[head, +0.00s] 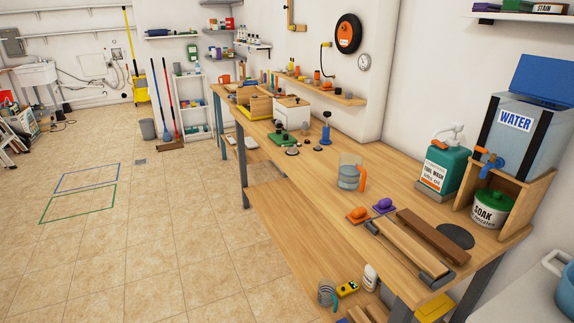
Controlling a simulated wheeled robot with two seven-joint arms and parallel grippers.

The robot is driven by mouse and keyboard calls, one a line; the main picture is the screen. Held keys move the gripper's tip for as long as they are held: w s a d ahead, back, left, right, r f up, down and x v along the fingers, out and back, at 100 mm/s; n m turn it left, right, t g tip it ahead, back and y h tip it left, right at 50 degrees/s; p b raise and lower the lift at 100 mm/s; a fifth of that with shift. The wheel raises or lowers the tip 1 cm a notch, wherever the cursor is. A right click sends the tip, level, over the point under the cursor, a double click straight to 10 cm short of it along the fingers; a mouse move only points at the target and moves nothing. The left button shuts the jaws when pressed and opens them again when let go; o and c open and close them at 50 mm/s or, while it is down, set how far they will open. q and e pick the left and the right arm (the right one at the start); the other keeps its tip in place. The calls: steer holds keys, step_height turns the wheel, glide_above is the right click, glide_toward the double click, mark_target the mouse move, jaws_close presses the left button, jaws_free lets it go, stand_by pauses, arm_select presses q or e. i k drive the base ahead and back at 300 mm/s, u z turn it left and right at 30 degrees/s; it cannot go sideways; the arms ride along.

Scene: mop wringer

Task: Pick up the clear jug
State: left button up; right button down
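The clear jug (348,173) stands upright on the long wooden workbench (325,208), near the middle of its nearer half. It is see-through with a greyish-blue tint, and an orange handle is on its right side. Nothing covers it from this side. I cannot tell whether it holds anything. Neither of my grippers is in view.
Orange and purple small items (383,206) lie in front of the jug. A teal wash bottle (443,170) and a water tank (522,130) stand to the right. The tiled floor (180,240) left of the bench is mostly clear.

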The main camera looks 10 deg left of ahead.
mark_target(350, 167)
steer(key=u, duration=0.3)
steer(key=i, duration=0.8)
steer(key=z, duration=0.65)
steer(key=i, duration=0.6)
steer(key=z, duration=0.75)
